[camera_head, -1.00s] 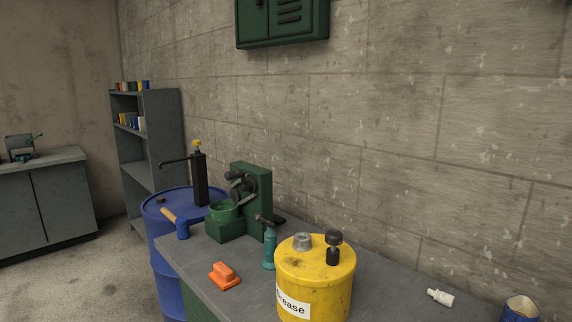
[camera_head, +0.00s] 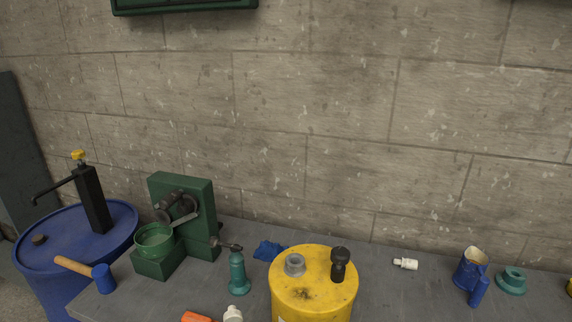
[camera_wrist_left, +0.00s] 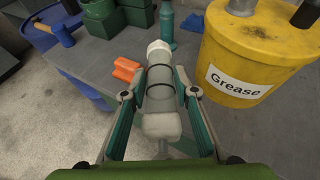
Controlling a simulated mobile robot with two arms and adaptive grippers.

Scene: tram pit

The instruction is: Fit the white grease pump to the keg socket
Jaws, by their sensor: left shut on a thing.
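The white grease pump (camera_wrist_left: 161,125) is between the fingers of my left gripper (camera_wrist_left: 161,93) in the left wrist view. It has a pale cylindrical body with dark rings and a white far end. In the head view only a white tip, apparently the pump's end (camera_head: 233,314), shows at the bottom edge, left of the keg. The yellow grease keg (camera_head: 312,299) stands on the bench; it also shows in the left wrist view (camera_wrist_left: 270,45). Its grey socket (camera_head: 295,264) is on the lid's left side. The pump is apart from the socket. My right gripper is out of view.
A black knob (camera_head: 340,264) rises from the lid beside the socket. A teal bottle-shaped tool (camera_head: 237,273) and orange block (camera_wrist_left: 126,69) are left of the keg. A green machine (camera_head: 187,215), mallet (camera_head: 103,279) and blue drum (camera_head: 60,290) stand farther left.

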